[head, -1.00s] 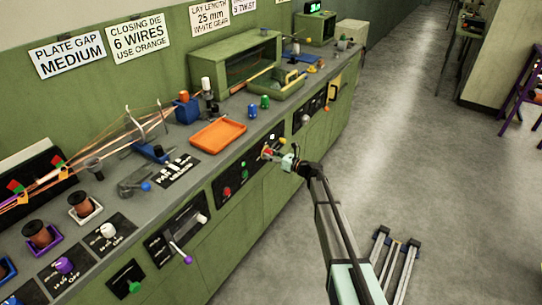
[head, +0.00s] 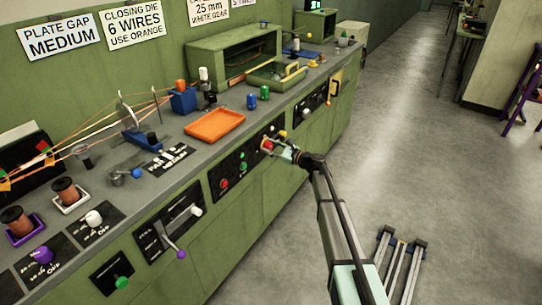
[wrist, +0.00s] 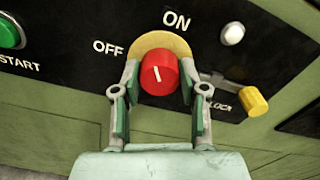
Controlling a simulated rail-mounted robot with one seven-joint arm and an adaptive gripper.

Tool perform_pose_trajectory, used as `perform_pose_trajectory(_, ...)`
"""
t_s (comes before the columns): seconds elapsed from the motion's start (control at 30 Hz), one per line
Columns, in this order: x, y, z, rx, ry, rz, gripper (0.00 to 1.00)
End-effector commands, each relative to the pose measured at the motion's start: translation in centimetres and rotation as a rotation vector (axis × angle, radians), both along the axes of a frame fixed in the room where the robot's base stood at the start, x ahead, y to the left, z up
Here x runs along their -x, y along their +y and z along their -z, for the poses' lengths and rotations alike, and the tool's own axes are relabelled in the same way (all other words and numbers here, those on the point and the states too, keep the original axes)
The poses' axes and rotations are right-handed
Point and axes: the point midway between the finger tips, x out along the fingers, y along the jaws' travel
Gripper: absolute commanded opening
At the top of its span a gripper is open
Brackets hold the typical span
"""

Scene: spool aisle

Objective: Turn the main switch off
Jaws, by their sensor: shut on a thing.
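The main switch is a red round knob (wrist: 159,74) on a yellow disc (wrist: 150,46) in a black panel. OFF is printed at its upper left and ON above it. The knob's short white line points up and slightly left, between the two words. My gripper (wrist: 158,92) has one finger on each side of the knob and is shut on it. In the head view my gripper (head: 284,152) is at the red switch (head: 268,145) on the front of the green bench; its fingers partly cover the switch.
A green START button (wrist: 10,33) sits left of the switch. A yellow-ended lever (wrist: 254,102) marked LOCK is close to the right finger, below a white lamp (wrist: 232,34). An orange tray (head: 214,125) lies on the bench top.

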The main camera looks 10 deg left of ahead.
Motion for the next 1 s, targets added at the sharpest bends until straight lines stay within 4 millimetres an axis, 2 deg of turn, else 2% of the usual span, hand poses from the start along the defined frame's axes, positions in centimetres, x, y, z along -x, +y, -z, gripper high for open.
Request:
perform_pose_trajectory(0.03,0.01,0.06,0.68,0.020,-0.041,0.000,0.08)
perform_pose_trajectory(0.7,-0.10,0.05,0.49,0.305,-0.605,0.001,0.08)
perform_pose_trajectory(1.0,-0.13,0.06,0.29,0.404,-0.798,0.001,0.08)
